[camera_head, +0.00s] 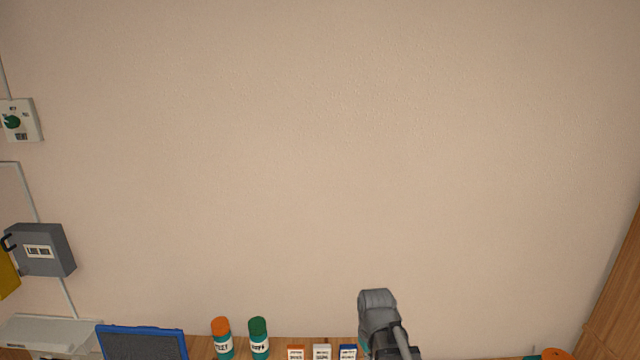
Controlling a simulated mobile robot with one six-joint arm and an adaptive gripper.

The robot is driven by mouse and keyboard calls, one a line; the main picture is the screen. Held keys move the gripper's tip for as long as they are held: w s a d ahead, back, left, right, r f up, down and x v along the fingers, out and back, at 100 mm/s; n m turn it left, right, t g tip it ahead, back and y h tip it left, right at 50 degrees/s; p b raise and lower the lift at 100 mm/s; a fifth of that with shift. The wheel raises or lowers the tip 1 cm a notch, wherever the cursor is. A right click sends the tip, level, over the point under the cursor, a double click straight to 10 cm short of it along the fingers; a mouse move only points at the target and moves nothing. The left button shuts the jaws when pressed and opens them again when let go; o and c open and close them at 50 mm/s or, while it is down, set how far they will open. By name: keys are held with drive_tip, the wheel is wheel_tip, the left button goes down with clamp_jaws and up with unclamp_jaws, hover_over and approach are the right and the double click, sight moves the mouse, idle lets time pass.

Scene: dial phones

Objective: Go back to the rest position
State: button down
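Part of my grey arm shows at the bottom of the head view, right of the middle, in front of the shelf or table edge. My gripper is not in this view, so its fingers and anything in them are hidden below the frame. No dial phone can be made out.
A wooden surface (200,348) runs along the bottom. On it stand an orange-capped bottle (222,340), a green-capped bottle (258,340), several small labelled boxes (321,352) and a blue-framed panel (143,342). A grey wall box (45,250) hangs left. The wall above is bare.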

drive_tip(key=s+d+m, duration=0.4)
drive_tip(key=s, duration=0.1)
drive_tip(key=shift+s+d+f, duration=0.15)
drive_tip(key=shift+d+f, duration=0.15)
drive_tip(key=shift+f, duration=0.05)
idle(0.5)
